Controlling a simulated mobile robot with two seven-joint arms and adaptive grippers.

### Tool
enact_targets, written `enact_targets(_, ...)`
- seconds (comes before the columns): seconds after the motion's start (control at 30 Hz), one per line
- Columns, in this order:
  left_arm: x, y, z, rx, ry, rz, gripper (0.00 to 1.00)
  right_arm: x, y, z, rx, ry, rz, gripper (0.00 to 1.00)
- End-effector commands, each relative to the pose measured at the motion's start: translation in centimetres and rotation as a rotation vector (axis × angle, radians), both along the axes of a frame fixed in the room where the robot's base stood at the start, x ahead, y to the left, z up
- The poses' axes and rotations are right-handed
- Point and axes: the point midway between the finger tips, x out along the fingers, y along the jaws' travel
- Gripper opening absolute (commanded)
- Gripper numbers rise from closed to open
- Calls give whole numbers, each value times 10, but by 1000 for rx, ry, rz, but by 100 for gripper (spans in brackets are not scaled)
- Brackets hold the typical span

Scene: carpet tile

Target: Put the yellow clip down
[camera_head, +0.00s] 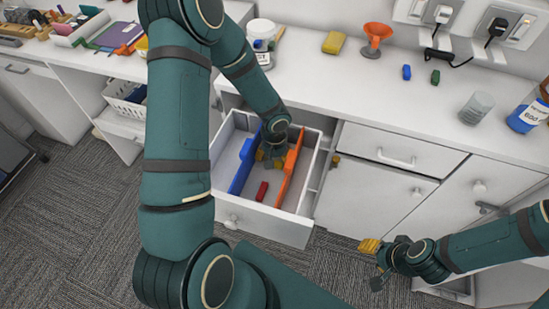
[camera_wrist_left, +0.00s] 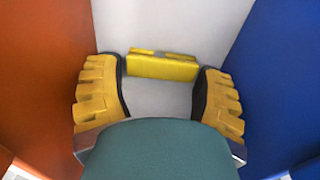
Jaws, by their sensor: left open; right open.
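The yellow clip (camera_wrist_left: 162,66) lies on the pale floor of the open drawer (camera_head: 262,222), between the orange divider (camera_head: 290,168) and the blue divider (camera_head: 243,165). My left gripper (camera_wrist_left: 160,85) is open, its yellow-padded fingers spread to either side, with the clip just beyond the fingertips and apart from them. In the head view my left gripper (camera_head: 270,157) reaches down into the drawer's middle compartment, and I cannot tell the clip from the yellow fingers there. My right gripper (camera_head: 373,263) is open and empty in front of the cabinet doors.
A red block (camera_head: 262,191) lies in the same compartment, nearer the drawer front. On the counter stand an orange funnel (camera_head: 376,38), a yellow sponge-like block (camera_head: 334,42), small blue (camera_head: 407,72) and green (camera_head: 435,77) pieces, and a clear beaker (camera_head: 477,108).

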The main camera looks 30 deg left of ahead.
Motion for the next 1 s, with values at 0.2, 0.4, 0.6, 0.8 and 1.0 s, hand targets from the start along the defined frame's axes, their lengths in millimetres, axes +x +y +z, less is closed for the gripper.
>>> enact_targets(0.2,1,1,36,1,-5,2,75,-2,0,13,1,5,1,47)
enact_targets(0.4,1,1,79,1,-6,2,75,-1,0,24,1,3,-1,47)
enact_targets(0.6,1,0,109,1,-3,1,75,1,0,30,-1,-2,-6,47)
enact_targets(0.8,0,0,121,0,-1,0,75,2,0,32,-1,-5,-8,47)
enact_targets(1.0,0,0,122,0,0,0,75,3,-1,32,-1,-5,-8,47)
